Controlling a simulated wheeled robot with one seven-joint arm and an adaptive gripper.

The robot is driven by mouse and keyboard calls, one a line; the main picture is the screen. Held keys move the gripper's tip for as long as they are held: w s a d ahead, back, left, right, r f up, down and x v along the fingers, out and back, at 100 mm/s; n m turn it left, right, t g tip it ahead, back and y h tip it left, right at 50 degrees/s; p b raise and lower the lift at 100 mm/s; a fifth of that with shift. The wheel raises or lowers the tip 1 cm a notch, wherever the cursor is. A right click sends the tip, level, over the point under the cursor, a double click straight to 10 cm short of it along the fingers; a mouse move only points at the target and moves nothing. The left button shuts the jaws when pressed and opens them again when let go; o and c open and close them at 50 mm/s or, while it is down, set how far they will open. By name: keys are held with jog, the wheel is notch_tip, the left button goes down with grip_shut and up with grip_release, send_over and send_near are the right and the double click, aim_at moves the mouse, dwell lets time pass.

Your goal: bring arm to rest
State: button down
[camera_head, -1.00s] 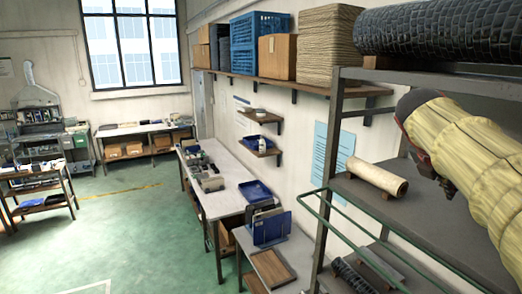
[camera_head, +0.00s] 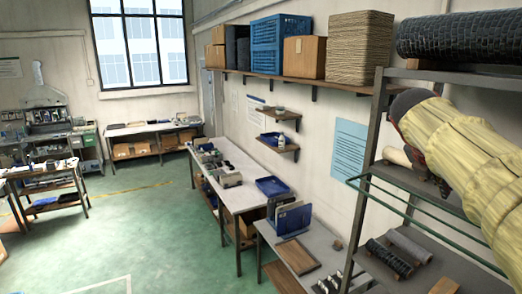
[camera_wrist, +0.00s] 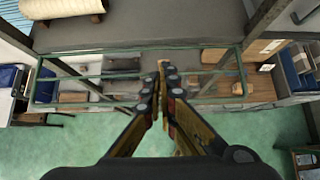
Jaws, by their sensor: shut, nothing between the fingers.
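My gripper (camera_wrist: 166,72) shows in the wrist view, with its two fingers together and nothing between them. It points at the shelf rack and its green rail, above the green floor. In the head view my arm in its yellow sleeve fills the right side, in front of the rack, and hides the gripper there. A cream roll (camera_head: 397,157) on the middle shelf is partly hidden behind my arm. It also shows in the wrist view (camera_wrist: 62,8).
The metal rack (camera_head: 377,110) with its green rail (camera_head: 420,205) stands close on the right. A dark textured roll (camera_head: 460,35) lies on its top. Dark rolls (camera_head: 390,258) lie on a lower shelf. A long bench (camera_head: 235,190) lines the wall. The green floor (camera_head: 150,225) is open at left.

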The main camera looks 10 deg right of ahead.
jog(key=s+a+f+m+y+b, duration=0.2)
jog(key=s+a+f+m+b, duration=0.4)
jog(key=f, duration=1.1)
jog(key=s+a+f+m+t+y+b, duration=0.1)
jog(key=s+a+f+m+y+b, duration=0.2)
jog(key=a+f+b, duration=0.9)
jog(key=s+a+f+m+t+y+b, duration=0.1)
jog(key=s+a+f+m+y+b, duration=0.2)
jog(key=s+a+f+m+b, duration=0.6)
jog(key=a+f+m+b, duration=0.1)
jog(key=a+f+m, duration=0.2)
jog(key=f, duration=1.2)
jog(key=shift+s+m, duration=0.35)
jog(key=shift+m, duration=0.25)
jog(key=c, duration=2.6)
grip_release()
jog(key=shift+a+f+t+b, duration=0.3)
jog(key=shift+f+b, duration=0.25)
jog(key=shift+b, duration=0.25)
jog(key=o, duration=0.4)
jog(key=shift+c, duration=0.2)
